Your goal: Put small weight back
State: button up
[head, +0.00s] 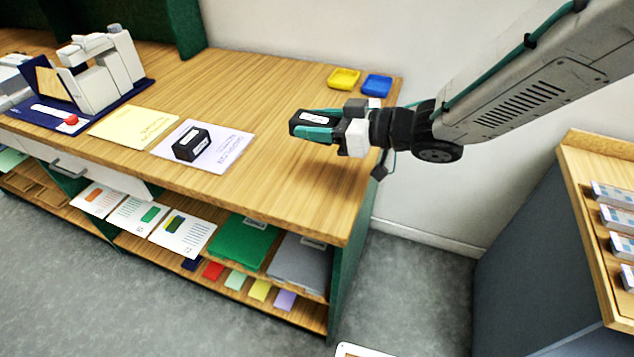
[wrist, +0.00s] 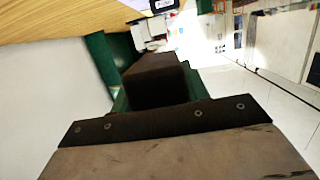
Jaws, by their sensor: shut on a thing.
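My gripper (head: 318,124) is shut on a black block with a white label, the small weight (head: 308,121). It holds the block above the right part of the wooden table (head: 270,95). In the wrist view the held weight (wrist: 156,78) is a dark block between the green fingers, its far end pointing away from the camera. A second black labelled block (head: 192,144) rests on a pale lilac printed card (head: 228,152) to the left of my gripper. It also shows at the top of the wrist view (wrist: 165,4).
A yellow tray (head: 343,79) and a blue tray (head: 376,85) lie at the table's back right. A yellow sheet (head: 133,126) and a white machine (head: 100,70) on a blue mat are at the left. Shelves with cards and folders are below. Bare table surrounds the lilac card's right side.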

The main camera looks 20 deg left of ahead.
jog(key=g, duration=0.1)
send_over(317, 184)
jog(key=shift+n, duration=0.3)
notch_tip(317, 184, down, 8)
jog(key=shift+r, duration=0.2)
jog(key=shift+f, duration=2.2)
jog(key=shift+f, duration=0.1)
jog(key=o, duration=1.3)
jog(key=shift+o, duration=0.2)
jog(key=shift+d, duration=0.15)
jog(key=v, duration=1.1)
jog(key=shift+d, duration=0.4)
